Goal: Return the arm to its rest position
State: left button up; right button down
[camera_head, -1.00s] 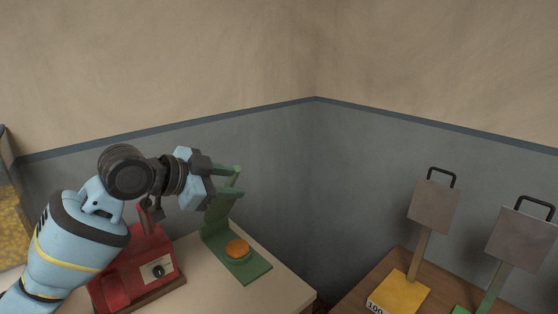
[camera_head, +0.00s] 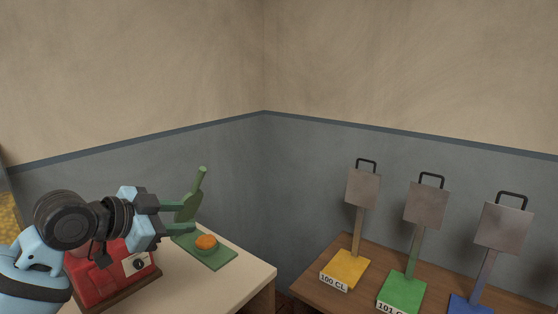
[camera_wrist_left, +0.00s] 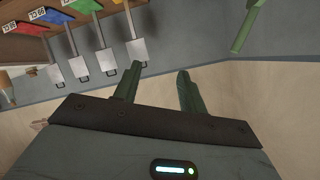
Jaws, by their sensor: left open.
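My left arm enters from the left in the head view, with the left gripper (camera_head: 180,208) stretched out over the pale table. In the left wrist view the same gripper (camera_wrist_left: 158,72) shows two green fingers apart with nothing between them. A green device (camera_head: 206,258) with an upright green arm and an orange round piece (camera_head: 206,242) stands behind the fingers in the head view. The wrist view shows a green rod (camera_wrist_left: 245,30) to the right, apart from the fingers. My right gripper is out of view.
A red box (camera_head: 92,280) with a dial stands under my left arm, partly hidden by it. A wooden table (camera_head: 330,298) at right holds yellow (camera_head: 347,270), green (camera_head: 402,292) and blue (camera_head: 470,304) stands with metal plates. Walls meet behind; a gap separates the tables.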

pick_arm(q)
jog(key=s+d+f+n+y+p, duration=0.1)
jog(key=s+f+n, duration=0.35)
jog(key=f, duration=0.95)
jog(key=s+d+f+n+y+p, duration=0.15)
jog(key=s+f, duration=0.55)
jog(key=f, duration=0.7)
jog(key=s+a+f+n+y+p, duration=0.1)
jog(key=s+f, duration=0.3)
jog(key=s, duration=0.6)
jog(key=s+a+f+n+g+y+p, duration=0.1)
jog(key=s+f, duration=0.3)
jog(key=s, duration=0.6)
jog(key=s+a+f+n+y+p, duration=0.1)
jog(key=s+f, duration=0.4)
jog(key=s, duration=0.5)
jog(key=shift+s+n+g, duration=0.3)
jog(key=shift+s+n, duration=0.1)
jog(key=shift+n, duration=0.5)
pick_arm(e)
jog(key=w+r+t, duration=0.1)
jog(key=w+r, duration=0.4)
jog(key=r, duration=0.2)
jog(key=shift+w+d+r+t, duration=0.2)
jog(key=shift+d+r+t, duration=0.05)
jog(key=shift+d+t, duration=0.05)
